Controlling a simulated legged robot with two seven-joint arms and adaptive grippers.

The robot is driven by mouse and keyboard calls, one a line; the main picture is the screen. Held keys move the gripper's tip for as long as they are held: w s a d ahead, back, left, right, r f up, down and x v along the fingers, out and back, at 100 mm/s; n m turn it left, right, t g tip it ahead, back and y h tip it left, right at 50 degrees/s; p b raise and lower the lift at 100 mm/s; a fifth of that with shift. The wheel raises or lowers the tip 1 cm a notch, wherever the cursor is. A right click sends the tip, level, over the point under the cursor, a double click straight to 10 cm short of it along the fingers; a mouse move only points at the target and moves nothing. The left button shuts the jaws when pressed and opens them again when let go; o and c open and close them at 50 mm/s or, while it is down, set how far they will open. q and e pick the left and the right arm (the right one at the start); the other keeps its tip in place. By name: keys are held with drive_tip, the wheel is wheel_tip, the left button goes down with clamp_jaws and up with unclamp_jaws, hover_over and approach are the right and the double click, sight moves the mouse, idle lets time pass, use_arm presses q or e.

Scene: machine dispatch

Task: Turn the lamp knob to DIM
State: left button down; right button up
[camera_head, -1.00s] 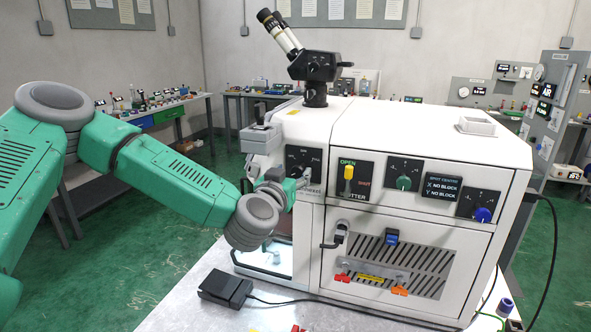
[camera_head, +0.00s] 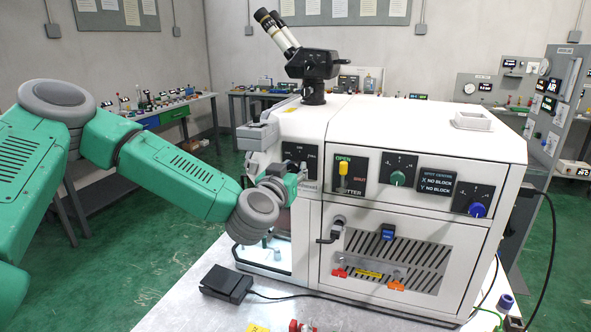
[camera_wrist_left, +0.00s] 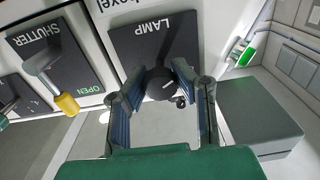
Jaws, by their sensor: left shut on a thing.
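The lamp panel (camera_head: 299,153) is a dark plate at the left end of the white machine's front, below the microscope. In the left wrist view the panel (camera_wrist_left: 150,42), lettered LAMP, shows rotated. Its black round knob (camera_wrist_left: 160,85) with a light pointer mark sits between my left fingertips. My left gripper (camera_wrist_left: 162,80) is shut on the knob, one finger on each side. In the head view my left gripper (camera_head: 298,176) is against the panel and hides the knob. The DIM marking cannot be read. My right gripper is not in view.
The yellow shutter lever (camera_head: 343,174) is close to the right of the lamp panel. A green knob (camera_head: 398,178) and a blue knob (camera_head: 477,210) are farther right. A black pedal (camera_head: 227,283) lies on the bench. The microscope (camera_head: 305,55) stands above.

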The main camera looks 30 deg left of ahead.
use_arm(q)
drive_tip(key=shift+a+f, duration=0.15)
drive_tip(key=shift+f, duration=0.2)
drive_tip(key=shift+s+d, duration=0.1)
drive_tip(key=shift+d, duration=0.15)
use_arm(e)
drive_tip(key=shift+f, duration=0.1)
